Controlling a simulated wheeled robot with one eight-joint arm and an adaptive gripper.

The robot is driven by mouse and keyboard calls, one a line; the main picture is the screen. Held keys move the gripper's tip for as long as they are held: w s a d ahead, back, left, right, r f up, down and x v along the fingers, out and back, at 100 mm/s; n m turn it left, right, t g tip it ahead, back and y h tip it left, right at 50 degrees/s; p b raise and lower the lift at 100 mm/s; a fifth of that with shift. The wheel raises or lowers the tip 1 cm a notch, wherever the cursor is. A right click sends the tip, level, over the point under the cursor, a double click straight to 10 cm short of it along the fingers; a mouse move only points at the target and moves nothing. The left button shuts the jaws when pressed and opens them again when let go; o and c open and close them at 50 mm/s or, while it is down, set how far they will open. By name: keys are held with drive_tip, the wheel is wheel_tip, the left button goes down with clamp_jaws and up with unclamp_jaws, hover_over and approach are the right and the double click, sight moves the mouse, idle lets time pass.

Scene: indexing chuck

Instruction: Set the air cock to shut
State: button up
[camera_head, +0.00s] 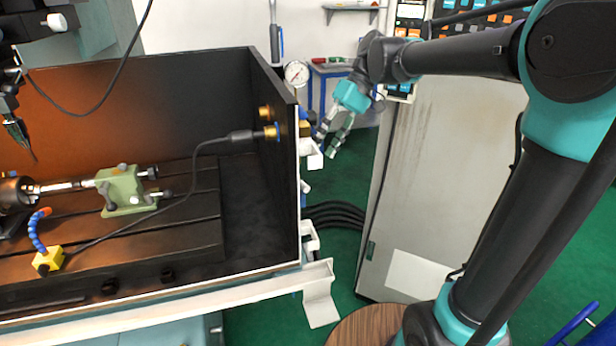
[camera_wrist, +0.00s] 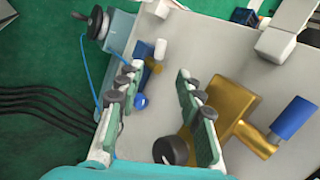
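My gripper (camera_head: 331,143) is outside the machine tray's right wall. In the wrist view my gripper (camera_wrist: 159,80) is open, its two green fingers apart, with bare grey panel between the tips. A brass fitting (camera_wrist: 232,100) on the panel lies right of the right finger, partly covered by it. A short stem on the fitting ends in a blue cylindrical grip (camera_wrist: 292,118). A smaller fitting with a blue ball end (camera_wrist: 140,101) and a white cap (camera_wrist: 160,49) shows beside the left finger. I cannot tell which fitting is the air cock. No contact is visible.
A round gauge (camera_head: 297,73) stands above the wall's far end. White brackets (camera_head: 310,238) stick out from the wall. Black hoses (camera_head: 336,213) run to the grey cabinet (camera_head: 440,170) on the right. A black knob (camera_wrist: 171,150) sits low between the fingers.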

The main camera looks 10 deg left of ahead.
sight(301, 188)
drive_tip(key=x, duration=0.9)
drive_tip(key=shift+f, duration=0.3)
drive_tip(key=shift+s+a, duration=0.1)
drive_tip(key=shift+a, duration=0.05)
clamp_jaws()
